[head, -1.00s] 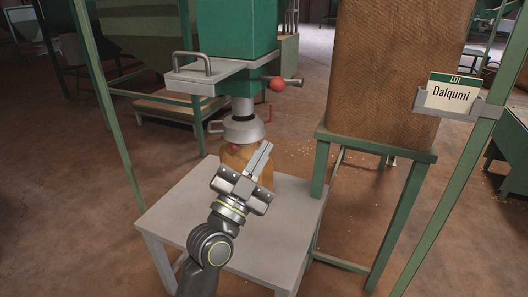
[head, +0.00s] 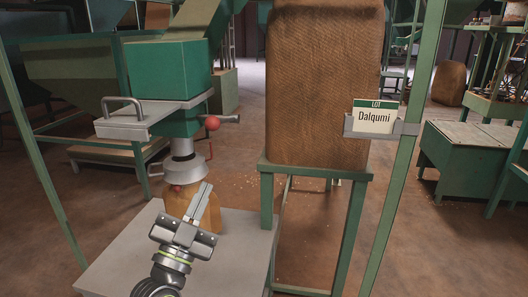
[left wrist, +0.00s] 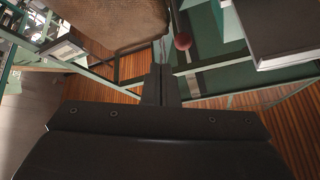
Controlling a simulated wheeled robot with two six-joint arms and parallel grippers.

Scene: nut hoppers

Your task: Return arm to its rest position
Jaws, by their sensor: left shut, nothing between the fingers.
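My left gripper (head: 199,204) is shut and empty in the head view. It is raised over the grey table (head: 235,245), in front of a brown sack (head: 178,203) under the hopper spout. Its closed fingers also show in the left wrist view (left wrist: 160,75). The arm hides part of the table and part of the sack. My right gripper is in neither view.
The green hopper (head: 168,80) has a grey handled slide (head: 135,116) and a red ball knob (head: 212,123). A large burlap sack (head: 325,80) stands on a green stand (head: 318,170). A lot card (head: 375,116) reads Dalqumi. A green post rises beside it.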

